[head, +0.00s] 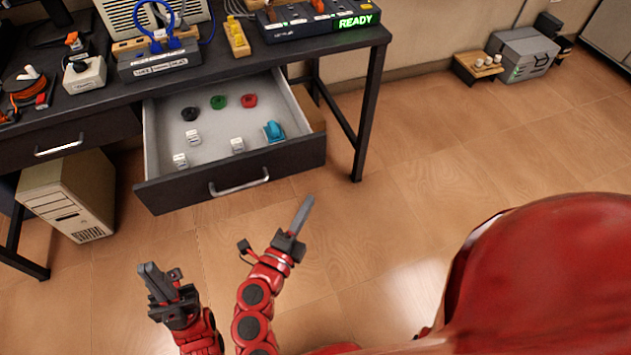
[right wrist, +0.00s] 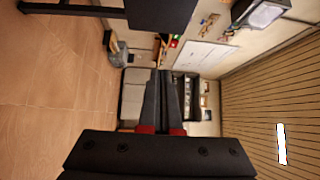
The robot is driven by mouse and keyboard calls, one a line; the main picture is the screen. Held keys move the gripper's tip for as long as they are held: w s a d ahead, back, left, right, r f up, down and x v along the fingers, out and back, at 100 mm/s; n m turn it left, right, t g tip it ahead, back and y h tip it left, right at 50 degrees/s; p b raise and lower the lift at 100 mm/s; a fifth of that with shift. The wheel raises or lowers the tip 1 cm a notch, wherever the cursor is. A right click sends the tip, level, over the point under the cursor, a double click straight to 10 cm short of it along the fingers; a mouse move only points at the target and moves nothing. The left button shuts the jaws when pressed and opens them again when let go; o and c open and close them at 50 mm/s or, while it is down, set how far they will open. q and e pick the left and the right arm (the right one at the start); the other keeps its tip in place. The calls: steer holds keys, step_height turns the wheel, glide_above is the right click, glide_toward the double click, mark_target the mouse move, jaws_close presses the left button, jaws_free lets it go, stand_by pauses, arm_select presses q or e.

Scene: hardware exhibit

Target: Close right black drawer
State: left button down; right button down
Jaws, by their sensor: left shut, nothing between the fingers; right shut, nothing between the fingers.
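The right black drawer (head: 290,158) is pulled out from under the desk in the head view. Its black front has a silver handle (head: 239,184). Inside the grey drawer lie black, green and red rings, several small white pieces and a blue item. My right gripper (head: 306,203) is shut and empty, in front of the drawer's right part and apart from it. Its shut fingers also show in the right wrist view (right wrist: 160,78). My left gripper (head: 150,270) is shut and empty, lower left of the drawer front, touching nothing.
The left drawer (head: 60,146) is shut. The desk (head: 225,54) holds several devices, and its right leg (head: 367,120) stands beside the open drawer. A beige computer case (head: 68,195) stands on the floor at the left. The floor to the right is largely free.

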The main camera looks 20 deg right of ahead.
steer(key=f, duration=0.1)
glide_toward(323, 153)
steer(key=d, duration=0.4)
steer(key=w, duration=0.4)
steer(key=shift+d+r, duration=0.1)
steer(key=shift+r, duration=0.15)
